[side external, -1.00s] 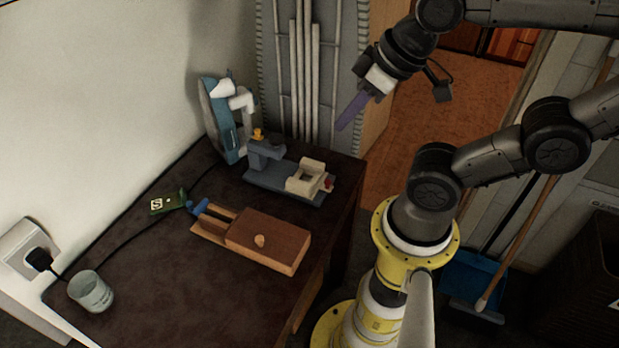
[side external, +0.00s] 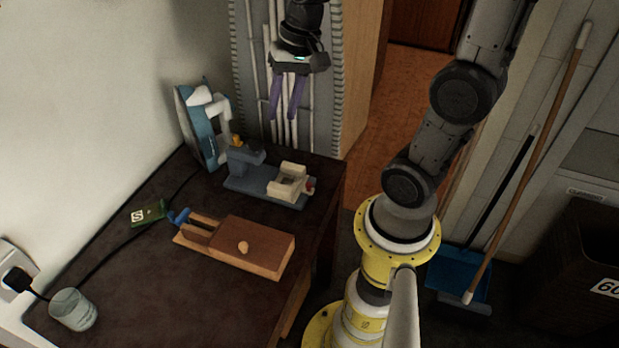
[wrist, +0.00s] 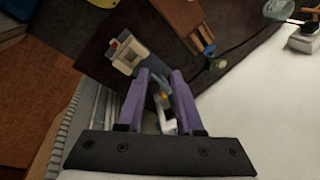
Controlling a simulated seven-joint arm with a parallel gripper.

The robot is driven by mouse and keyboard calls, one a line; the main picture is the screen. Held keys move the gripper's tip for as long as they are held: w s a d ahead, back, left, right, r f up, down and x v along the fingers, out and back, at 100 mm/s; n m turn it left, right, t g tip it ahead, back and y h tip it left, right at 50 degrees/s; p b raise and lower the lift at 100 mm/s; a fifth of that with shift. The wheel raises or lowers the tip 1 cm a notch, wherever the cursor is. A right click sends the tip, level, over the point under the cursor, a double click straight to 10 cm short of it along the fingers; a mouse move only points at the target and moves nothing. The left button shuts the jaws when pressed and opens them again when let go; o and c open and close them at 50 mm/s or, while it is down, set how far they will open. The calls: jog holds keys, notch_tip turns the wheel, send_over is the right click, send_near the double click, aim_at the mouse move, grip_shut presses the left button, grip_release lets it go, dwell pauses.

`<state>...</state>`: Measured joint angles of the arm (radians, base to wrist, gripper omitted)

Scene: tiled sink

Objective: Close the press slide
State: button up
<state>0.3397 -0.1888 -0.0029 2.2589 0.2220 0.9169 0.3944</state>
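A small press with a grey-blue base (side external: 244,187) stands near the far right end of the dark table. A cream slide block (side external: 287,182) sits toward the right end of its base, apart from the grey-blue upright (side external: 243,160) at the left. A red knob (side external: 310,184) is at the block's right. The cream block (wrist: 130,54) also shows in the wrist view, left of my fingers. My gripper (side external: 284,117) hangs above and behind the press, with its purple fingers apart and empty. In the wrist view, the gripper (wrist: 160,74) partly hides the press.
A wooden box (side external: 257,248) with a blue-ended part lies in front of the press. A blue-and-white device (side external: 203,125) stands behind it, left. A green card (side external: 148,213) and a glass (side external: 74,309) are further left. Pipes line the wall behind.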

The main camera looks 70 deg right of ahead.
jog(key=w+d+f+m+g+y, duration=0.1)
jog(key=w+d+f+m+g, duration=0.1)
jog(key=d+f+m, duration=0.45)
jog(key=m+y, duration=0.2)
send_near(309, 183)
jog(key=x, duration=0.8)
jog(key=shift+a+f, duration=0.15)
jog(key=shift+f, duration=0.1)
grip_shut()
jog(key=shift+w, duration=0.1)
dwell(0.5)
